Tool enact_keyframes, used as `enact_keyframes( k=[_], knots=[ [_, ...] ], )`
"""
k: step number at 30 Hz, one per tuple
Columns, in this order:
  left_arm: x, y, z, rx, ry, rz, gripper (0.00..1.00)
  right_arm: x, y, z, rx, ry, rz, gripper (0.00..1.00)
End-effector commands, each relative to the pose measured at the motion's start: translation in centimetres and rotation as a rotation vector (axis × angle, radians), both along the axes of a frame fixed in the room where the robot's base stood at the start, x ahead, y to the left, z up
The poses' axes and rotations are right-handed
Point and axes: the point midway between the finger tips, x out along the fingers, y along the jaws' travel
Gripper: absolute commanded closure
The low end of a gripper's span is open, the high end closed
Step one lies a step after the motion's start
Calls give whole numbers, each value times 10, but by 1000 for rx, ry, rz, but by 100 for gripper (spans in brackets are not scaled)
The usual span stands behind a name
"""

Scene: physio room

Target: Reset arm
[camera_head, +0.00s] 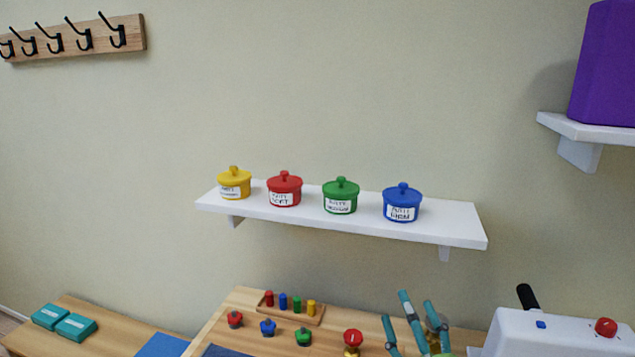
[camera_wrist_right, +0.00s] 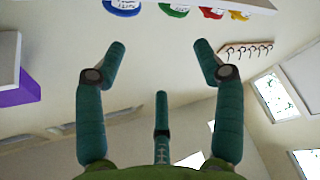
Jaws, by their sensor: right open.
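My right gripper (camera_head: 414,312) shows at the bottom of the head view, right of centre, with its teal fingers pointing up. It stands in front of the wooden table and below the white shelf. In the right wrist view the right gripper (camera_wrist_right: 160,47) has its fingers spread wide, with nothing between them. It is open and empty, apart from the shelf and its pots. My left gripper is not in view.
A white wall shelf (camera_head: 462,226) holds yellow (camera_head: 234,184), red (camera_head: 284,190), green (camera_head: 341,197) and blue (camera_head: 402,203) lidded pots. Several knobbed pieces and a peg board (camera_head: 289,306) are on the table (camera_head: 237,303). A white machine (camera_head: 555,330) stands right of my gripper.

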Motion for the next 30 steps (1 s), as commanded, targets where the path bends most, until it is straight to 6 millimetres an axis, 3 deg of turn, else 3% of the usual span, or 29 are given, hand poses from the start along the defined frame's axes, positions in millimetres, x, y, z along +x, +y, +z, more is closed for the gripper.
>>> enact_keyframes(
  k=[1, 4, 6, 10, 15, 23, 30],
  knots=[
    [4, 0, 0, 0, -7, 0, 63, -4, -21, -33, 98, 143, -78, 31],
    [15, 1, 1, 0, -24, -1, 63, -24, -53, -100, 254, 426, -214, 31],
    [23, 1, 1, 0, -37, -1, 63, -47, -66, -145, 340, 619, -290, 31],
    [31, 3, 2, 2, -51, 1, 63, -99, -73, -208, 444, 922, -383, 31],
    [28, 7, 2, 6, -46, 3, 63, -161, -67, -255, 518, 1212, -444, 31],
    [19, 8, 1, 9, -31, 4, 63, -249, -50, -290, 577, 1571, -481, 31],
    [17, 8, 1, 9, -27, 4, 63, -233, -49, -357, 563, 1585, -491, 31]
  ],
)
